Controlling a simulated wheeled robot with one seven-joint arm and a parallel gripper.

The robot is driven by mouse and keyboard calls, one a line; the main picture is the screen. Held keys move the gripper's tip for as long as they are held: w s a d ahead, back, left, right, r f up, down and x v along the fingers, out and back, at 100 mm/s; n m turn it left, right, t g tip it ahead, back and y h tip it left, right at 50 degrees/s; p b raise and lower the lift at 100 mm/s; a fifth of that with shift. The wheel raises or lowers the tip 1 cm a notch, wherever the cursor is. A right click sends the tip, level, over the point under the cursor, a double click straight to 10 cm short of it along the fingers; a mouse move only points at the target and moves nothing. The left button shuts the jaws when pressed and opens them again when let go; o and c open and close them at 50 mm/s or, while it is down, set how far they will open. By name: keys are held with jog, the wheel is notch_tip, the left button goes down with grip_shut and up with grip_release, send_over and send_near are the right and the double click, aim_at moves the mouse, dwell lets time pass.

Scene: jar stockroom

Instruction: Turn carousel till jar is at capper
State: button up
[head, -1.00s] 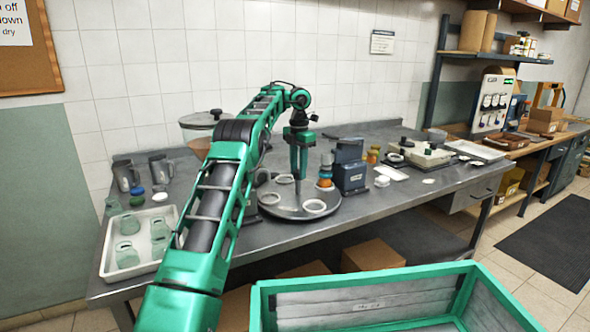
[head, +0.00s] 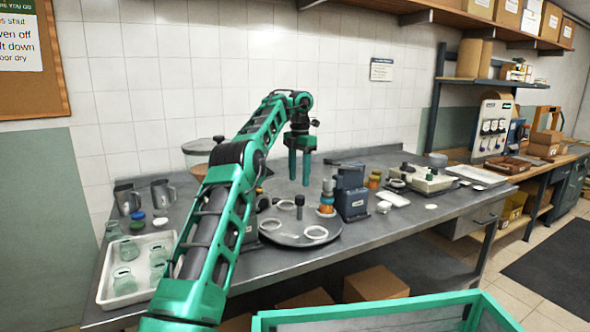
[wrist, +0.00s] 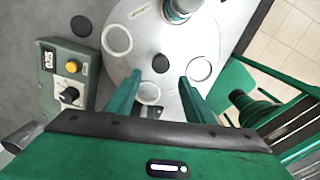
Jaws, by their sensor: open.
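The carousel (head: 290,239) is a round grey turntable with white ring seats, and it also shows in the wrist view (wrist: 195,42). A dark upright knob (head: 299,201) stands on it; the wrist view shows the knob from above (wrist: 160,63). An orange-filled jar (head: 326,199) stands at the carousel's right edge, beneath the head of the dark blue-grey capper (head: 351,180). Whether it is exactly lined up, I cannot tell. My gripper (head: 299,182) is open and empty, raised above the carousel, with its fingers (wrist: 159,92) apart and clear of the knob.
A grey control box (wrist: 68,75) with a yellow button and dial stands beside the carousel. A white tray (head: 105,290) of glass jars and two metal jugs (head: 160,193) are at left. A scale (head: 425,180) stands at right. A green-framed bin (head: 380,312) is in front.

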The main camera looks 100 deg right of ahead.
jog(key=shift+r, duration=1.4)
